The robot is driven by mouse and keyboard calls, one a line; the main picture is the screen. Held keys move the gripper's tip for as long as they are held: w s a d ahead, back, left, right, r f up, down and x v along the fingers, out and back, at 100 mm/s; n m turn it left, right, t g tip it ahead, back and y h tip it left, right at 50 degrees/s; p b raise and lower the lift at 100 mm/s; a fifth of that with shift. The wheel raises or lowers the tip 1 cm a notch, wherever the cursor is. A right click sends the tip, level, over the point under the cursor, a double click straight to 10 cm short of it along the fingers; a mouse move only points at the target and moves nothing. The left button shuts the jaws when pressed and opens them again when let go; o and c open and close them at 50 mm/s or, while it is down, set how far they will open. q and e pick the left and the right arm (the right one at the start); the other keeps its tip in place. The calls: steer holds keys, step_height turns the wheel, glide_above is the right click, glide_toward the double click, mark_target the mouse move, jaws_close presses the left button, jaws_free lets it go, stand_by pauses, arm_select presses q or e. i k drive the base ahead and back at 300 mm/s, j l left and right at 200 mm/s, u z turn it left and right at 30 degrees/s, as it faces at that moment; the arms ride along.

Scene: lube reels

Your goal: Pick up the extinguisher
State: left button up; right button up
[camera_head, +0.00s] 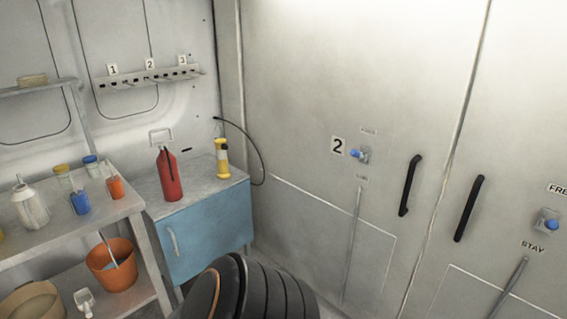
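The red extinguisher (169,176) stands upright on the grey top of a blue cabinet, in the left part of the head view. A dark strip, perhaps its hose or handle, runs down its front from the top. Neither of my grippers shows in this view. A black, ribbed part with an orange stripe, which seems to be my own arm, rises from the bottom edge in front of the cabinet. Nothing in view touches the extinguisher.
The blue cabinet (207,238) has a yellow tool (222,160) on top, right of the extinguisher, with a black cable behind. A shelf unit (60,237) at left holds containers and an orange bucket (111,264). Large doors with black handles (410,186) fill the right.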

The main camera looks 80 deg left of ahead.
mark_target(167, 165)
steer(key=u, duration=3.85)
